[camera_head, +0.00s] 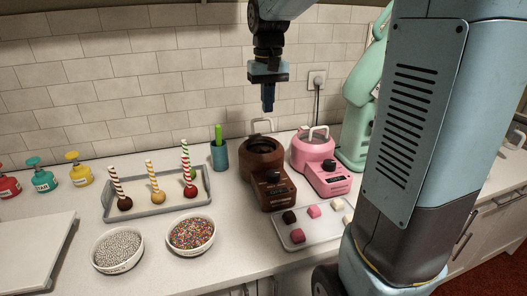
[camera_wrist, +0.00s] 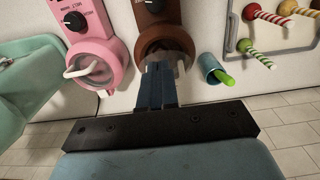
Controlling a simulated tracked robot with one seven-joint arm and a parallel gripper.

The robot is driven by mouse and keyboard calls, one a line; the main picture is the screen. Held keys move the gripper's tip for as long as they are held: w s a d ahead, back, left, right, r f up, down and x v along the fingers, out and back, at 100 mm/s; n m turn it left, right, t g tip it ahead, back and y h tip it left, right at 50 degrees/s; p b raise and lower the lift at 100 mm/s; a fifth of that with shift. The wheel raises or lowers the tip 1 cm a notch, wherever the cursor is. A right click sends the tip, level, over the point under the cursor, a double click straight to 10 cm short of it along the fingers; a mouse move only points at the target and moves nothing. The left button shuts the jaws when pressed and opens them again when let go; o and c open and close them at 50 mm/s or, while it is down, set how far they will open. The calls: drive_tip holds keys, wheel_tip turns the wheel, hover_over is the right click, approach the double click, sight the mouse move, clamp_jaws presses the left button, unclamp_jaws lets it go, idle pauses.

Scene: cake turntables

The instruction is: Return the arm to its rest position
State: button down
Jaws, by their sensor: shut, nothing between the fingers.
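My gripper (camera_head: 268,106) hangs pointing down in the head view, above the back of the brown melting pot (camera_head: 263,160). Its fingers are together and empty. In the wrist view the shut fingers (camera_wrist: 158,70) overlap the brown pot (camera_wrist: 165,42), hiding part of its bowl. The gripper is apart from the counter (camera_head: 235,235) and the things on it.
A pink melting pot (camera_head: 318,160) and a mint-green mixer (camera_head: 362,110) stand to the right. A grey tray (camera_head: 106,205) holds cake pops. Sprinkle bowls (camera_head: 191,250) and a candy tray (camera_head: 300,246) are in front.

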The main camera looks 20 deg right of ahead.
hover_over(262, 120)
drive_tip(key=shift+w+f, duration=0.1)
drive_tip(key=shift+w, duration=0.15)
drive_tip(key=shift+f, duration=2.25)
idle(0.6)
drive_tip(key=shift+f, duration=0.8)
drive_tip(key=shift+s+f, duration=0.35)
drive_tip(key=shift+s, duration=0.15)
drive_tip(key=shift+f, duration=0.1)
